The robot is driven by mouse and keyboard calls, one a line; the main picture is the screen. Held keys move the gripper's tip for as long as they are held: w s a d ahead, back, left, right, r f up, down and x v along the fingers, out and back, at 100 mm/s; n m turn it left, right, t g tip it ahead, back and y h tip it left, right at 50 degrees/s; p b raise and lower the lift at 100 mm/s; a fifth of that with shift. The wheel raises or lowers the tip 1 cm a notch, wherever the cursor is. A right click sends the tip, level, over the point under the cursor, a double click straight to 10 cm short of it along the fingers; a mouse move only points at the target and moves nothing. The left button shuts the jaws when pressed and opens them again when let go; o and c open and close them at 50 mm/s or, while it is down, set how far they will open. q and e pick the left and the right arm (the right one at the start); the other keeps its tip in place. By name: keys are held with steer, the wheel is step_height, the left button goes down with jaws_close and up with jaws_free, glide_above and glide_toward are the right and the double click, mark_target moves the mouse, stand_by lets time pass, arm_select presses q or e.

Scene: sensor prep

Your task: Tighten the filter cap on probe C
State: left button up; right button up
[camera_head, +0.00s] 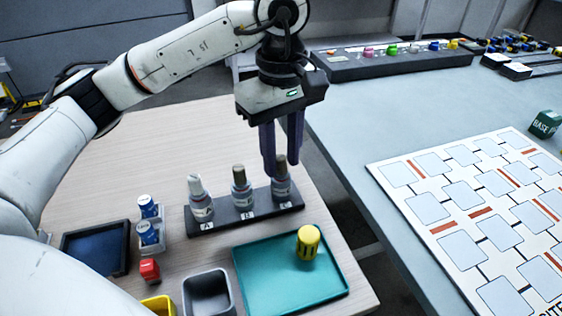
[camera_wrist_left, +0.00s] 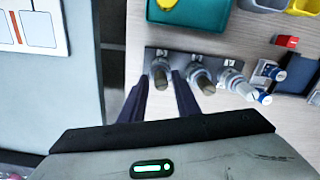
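Probe C (camera_head: 281,186) stands upright at the right end of a dark rack (camera_head: 232,217), by the label C. Its grey-brown cap (camera_head: 280,161) points up. My left gripper (camera_head: 281,166) points down over probe C, its dark purple fingers on either side of the cap. In the left wrist view the cap (camera_wrist_left: 160,79) shows between the fingertips (camera_wrist_left: 161,76), with a small gap visible on each side, so the gripper is open. Probe A (camera_head: 200,203) and probe B (camera_head: 242,192) stand in the same rack to the left. My right gripper is not in view.
A teal tray (camera_head: 262,294) holds a yellow ribbed cylinder (camera_head: 308,242). Nearby are a grey bin (camera_head: 207,296), a red block (camera_head: 149,270), blue-white vials (camera_head: 149,220) and a dark tray (camera_head: 96,268). A grey table (camera_head: 345,150) with a patterned board lies right, across a gap.

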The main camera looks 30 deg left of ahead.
arm_select(q)
steer(key=shift+c, duration=0.2)
steer(key=c, duration=0.5)
steer(key=shift+c, duration=0.2)
